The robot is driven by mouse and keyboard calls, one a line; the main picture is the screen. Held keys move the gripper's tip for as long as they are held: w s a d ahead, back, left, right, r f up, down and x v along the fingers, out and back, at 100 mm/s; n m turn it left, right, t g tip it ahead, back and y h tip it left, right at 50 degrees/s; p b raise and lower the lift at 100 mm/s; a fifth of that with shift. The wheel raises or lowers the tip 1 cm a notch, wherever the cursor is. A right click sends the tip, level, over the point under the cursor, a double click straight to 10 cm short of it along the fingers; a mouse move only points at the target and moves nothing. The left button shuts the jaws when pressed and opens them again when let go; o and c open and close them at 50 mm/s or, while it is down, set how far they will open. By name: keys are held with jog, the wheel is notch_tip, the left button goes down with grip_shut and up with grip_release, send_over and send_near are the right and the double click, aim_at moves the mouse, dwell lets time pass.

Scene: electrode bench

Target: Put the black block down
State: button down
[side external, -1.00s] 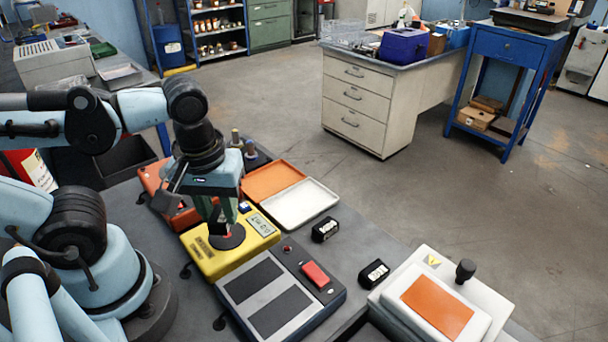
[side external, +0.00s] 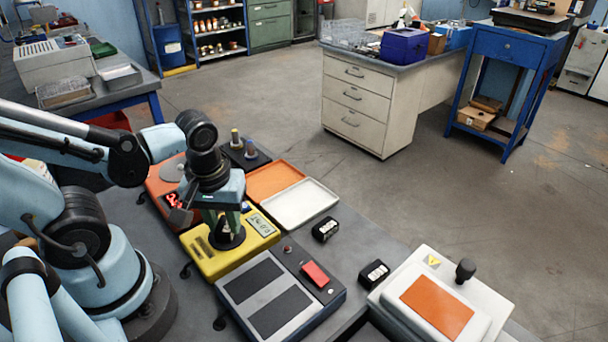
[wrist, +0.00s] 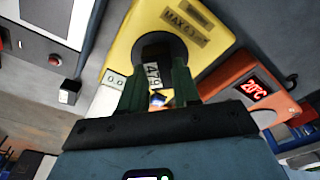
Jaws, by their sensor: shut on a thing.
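My gripper (side external: 228,229) points down over the round dark pan (side external: 240,240) of the yellow scale (side external: 203,257). In the wrist view its green fingers (wrist: 158,82) are shut on a black block (wrist: 155,50) with a white number label. The block is over the pan, within its outline. I cannot tell whether its bottom touches the pan. In the side view the fingers mostly hide the block. Two other black blocks with white labels stand on the bench, one near the white tray (side external: 325,229) and one further right (side external: 374,273).
An orange hot plate (side external: 160,181) with a red display is behind the scale. Orange (side external: 273,179) and white (side external: 300,204) trays lie beyond it. A grey two-pad device (side external: 250,308) stands close in front. A white press-like device (side external: 480,290) is at right.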

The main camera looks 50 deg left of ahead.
aim_at(223, 231)
jog(key=shift+f, duration=0.15)
jog(key=c, duration=0.8)
grip_release()
jog(key=shift+s+d+r, duration=0.5)
jog(key=shift+d+r, duration=0.05)
jog(key=shift+r, duration=5.45)
jog(key=w+f+m+t+h, duration=0.1)
jog(key=w+f+m+t, duration=0.1)
jog(key=w+m+t, duration=0.4)
jog(key=shift+w+d+f+m, duration=0.15)
jog(key=shift+w+f+m, duration=0.25)
jog(key=shift+w+m, duration=1.3)
jog(key=shift+w, duration=0.1)
